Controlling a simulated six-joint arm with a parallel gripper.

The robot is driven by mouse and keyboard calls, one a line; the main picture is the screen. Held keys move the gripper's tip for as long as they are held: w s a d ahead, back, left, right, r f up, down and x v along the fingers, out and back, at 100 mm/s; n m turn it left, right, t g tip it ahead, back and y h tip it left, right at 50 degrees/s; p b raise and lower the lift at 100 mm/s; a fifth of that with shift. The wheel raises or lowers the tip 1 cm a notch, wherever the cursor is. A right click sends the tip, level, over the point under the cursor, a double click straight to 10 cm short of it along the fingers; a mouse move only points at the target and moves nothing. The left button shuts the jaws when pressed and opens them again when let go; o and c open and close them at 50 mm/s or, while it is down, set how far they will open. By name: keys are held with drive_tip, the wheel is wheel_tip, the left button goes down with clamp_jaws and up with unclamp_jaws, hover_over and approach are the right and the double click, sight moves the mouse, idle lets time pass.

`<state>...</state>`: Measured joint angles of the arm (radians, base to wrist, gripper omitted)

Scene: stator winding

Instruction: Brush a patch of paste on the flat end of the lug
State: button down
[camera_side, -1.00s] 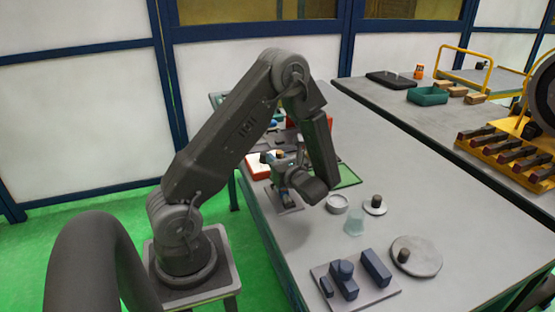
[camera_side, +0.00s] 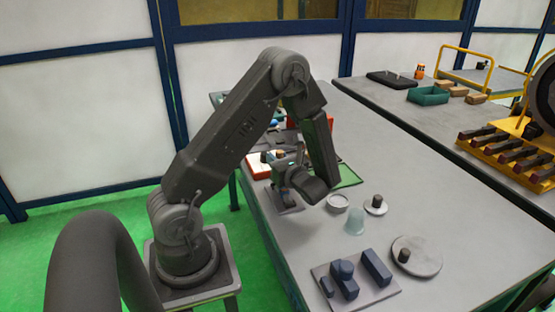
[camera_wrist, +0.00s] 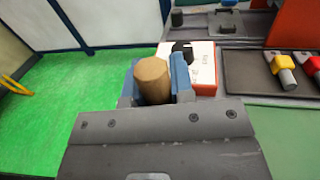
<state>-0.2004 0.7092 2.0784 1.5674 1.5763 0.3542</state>
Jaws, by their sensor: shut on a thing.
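My gripper (camera_wrist: 155,85) is shut on a tan, round-ended handle (camera_wrist: 151,79), seen end-on between blue fingers in the wrist view. The held tool's other end is hidden, so I cannot see bristles or paste on it. In the side view my wrist is over the left part of the table, above a small grey plate (camera_side: 293,209) with a blue part beside my gripper. My wrist partly covers this spot. I cannot make out the lug or its flat end in either view. Whether the tool touches anything is hidden.
A shallow round dish (camera_side: 338,203), a pale teal cup (camera_side: 355,222) and a small knobbed disc (camera_side: 376,205) stand right of my wrist. A plate with dark blue blocks (camera_side: 357,283) and a larger disc (camera_side: 417,257) are nearer. A white-and-red box (camera_wrist: 203,72) lies near my gripper.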

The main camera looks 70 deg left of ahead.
drive_tip(key=shift+w+f, duration=0.1)
drive_tip(key=shift+w, duration=0.25)
drive_tip(key=shift+s, duration=0.35)
drive_tip(key=shift+w, duration=0.35)
drive_tip(key=shift+s, duration=0.35)
drive_tip(key=shift+w, duration=0.2)
idle(0.6)
wheel_tip(320, 180, up, 7)
idle(0.8)
idle(0.7)
